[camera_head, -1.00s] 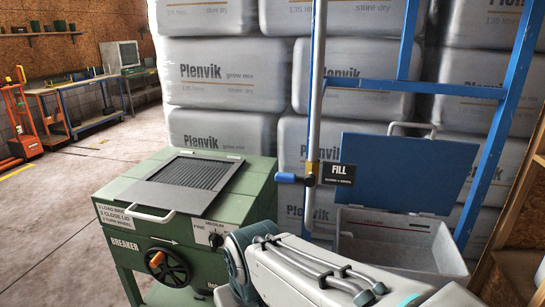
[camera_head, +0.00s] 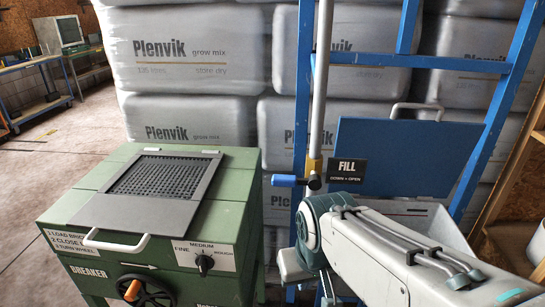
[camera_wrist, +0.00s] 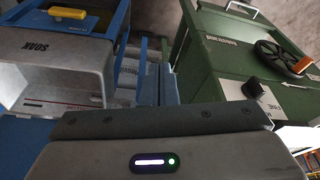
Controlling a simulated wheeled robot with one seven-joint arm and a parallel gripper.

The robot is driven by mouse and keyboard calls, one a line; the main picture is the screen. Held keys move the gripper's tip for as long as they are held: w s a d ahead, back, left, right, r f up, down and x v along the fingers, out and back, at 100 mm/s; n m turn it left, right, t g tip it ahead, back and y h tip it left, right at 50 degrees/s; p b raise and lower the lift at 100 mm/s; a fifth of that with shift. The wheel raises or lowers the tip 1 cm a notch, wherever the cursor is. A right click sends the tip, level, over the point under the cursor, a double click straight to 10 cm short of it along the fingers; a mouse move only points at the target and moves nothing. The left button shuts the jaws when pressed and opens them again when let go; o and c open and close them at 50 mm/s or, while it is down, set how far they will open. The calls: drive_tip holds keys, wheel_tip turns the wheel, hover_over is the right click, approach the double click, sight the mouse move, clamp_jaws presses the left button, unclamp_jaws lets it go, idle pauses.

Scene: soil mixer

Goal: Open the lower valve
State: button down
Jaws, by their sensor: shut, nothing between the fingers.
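The valve in the head view is on an upright pipe (camera_head: 321,90), with a blue handle (camera_head: 288,181) lying level, pointing left. A black sign beside it reads FILL, DOWN = OPEN (camera_head: 347,171). No other valve shows clearly in the head view. My gripper is hidden there behind my arm at the lower right. In the wrist view, which looks upside down, the body of my gripper (camera_wrist: 162,122) fills the bottom edge; it is shut and empty, with its fingertips not distinct. The valve handle cannot be made out in the wrist view.
A green breaker box (camera_head: 230,185) with a grille lid and handwheel (camera_head: 146,293) stands left. A grey bin with a blue lid (camera_head: 405,155) is behind my arm. Stacked bags fill the back.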

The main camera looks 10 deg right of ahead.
sight(284, 177)
drive_tip(key=w+r+m+g+p, duration=0.1)
drive_tip(key=w+r+p, duration=0.2)
drive_tip(key=w+r, duration=0.7)
drive_tip(key=w+d+r+m+g+p, duration=0.1)
drive_tip(key=w+r+m+p, duration=0.1)
drive_tip(key=w+r, duration=0.9)
wheel_tip(284, 177, up, 5)
drive_tip(key=shift+r+g+p, duration=0.15)
drive_tip(key=shift+g+p, duration=0.25)
drive_tip(key=shift+p, duration=0.2)
wheel_tip(284, 177, down, 14)
drive_tip(key=shift+f, duration=0.1)
